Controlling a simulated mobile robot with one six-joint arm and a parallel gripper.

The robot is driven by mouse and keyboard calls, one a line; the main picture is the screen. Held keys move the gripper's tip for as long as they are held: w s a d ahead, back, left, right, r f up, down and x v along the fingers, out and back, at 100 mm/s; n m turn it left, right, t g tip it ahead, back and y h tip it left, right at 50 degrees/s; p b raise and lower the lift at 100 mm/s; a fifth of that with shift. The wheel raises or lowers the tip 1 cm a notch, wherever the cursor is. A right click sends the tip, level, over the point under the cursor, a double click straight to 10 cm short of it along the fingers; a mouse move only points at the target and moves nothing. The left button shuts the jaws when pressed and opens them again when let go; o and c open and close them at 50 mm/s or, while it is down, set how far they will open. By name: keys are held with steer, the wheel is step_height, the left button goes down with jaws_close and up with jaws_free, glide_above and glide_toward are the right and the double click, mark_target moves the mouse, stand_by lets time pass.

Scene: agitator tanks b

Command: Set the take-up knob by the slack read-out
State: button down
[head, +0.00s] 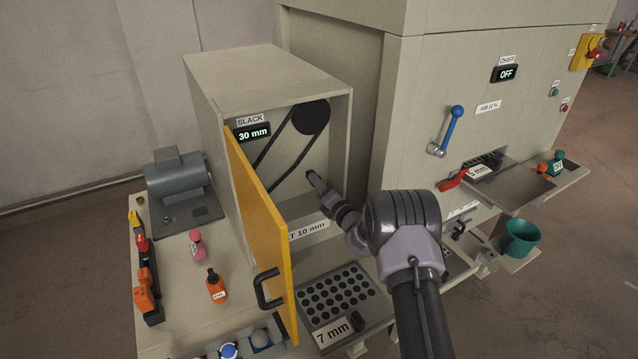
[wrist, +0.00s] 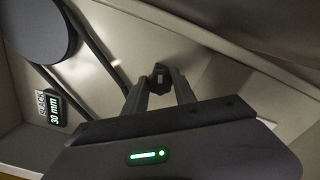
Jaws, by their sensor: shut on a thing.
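The slack read-out (head: 252,132) shows 30 mm at the upper left inside the open belt housing. It also shows in the wrist view (wrist: 56,106), turned on its side. A label (head: 313,229) on the housing's lower edge reads "10 mm", its left part hidden by the door. My gripper (head: 314,179) reaches into the housing, below the dark pulley (head: 312,117) and belt. In the wrist view, my gripper (wrist: 160,82) is shut on a small dark knob (wrist: 160,71), the take-up knob by its place. The head view hides most of the knob.
The yellow door (head: 258,225) stands open on the left of my arm, with a black handle (head: 267,288). The housing walls are close around my gripper. A perforated plate (head: 335,292) lies in front. A motor (head: 178,180) stands left; a larger machine (head: 440,110) stands right.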

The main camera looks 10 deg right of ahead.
stand_by(0.5)
steer(key=c, duration=1)
jaws_free()
steer(key=p+v, duration=0.2)
steer(key=v, duration=1.5)
steer(key=shift+s+p, duration=0.2)
steer(key=shift+p, duration=0.15)
